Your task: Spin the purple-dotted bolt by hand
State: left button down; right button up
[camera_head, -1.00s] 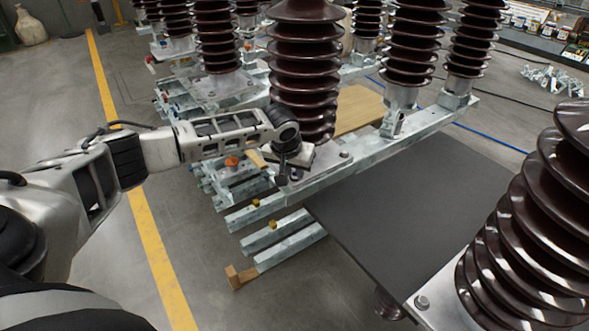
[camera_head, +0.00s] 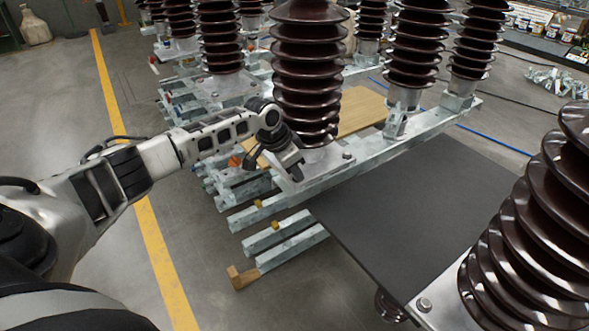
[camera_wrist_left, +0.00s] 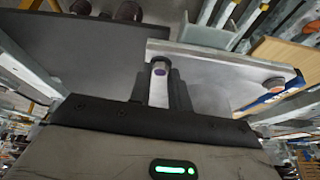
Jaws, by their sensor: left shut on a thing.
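The purple-dotted bolt (camera_wrist_left: 159,72) shows in the left wrist view as a pale metal piece with a purple dot on its end. It sits between the black fingers of my left gripper (camera_wrist_left: 160,92), which is shut on it. In the head view my left gripper (camera_head: 292,168) is tilted at the front left corner of the metal base plate (camera_head: 322,159) under the brown ribbed insulator (camera_head: 305,80). The gripper hides the bolt there. My right gripper is not in view.
A dark flat panel (camera_head: 410,210) lies right of the frame. A large insulator (camera_head: 535,230) stands at the near right. Open floor lies left.

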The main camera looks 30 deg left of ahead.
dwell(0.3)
pick_arm(q)
jog(key=c, duration=1.3)
grip_release()
jog(key=b+v, duration=0.1)
jog(key=v, duration=1.5)
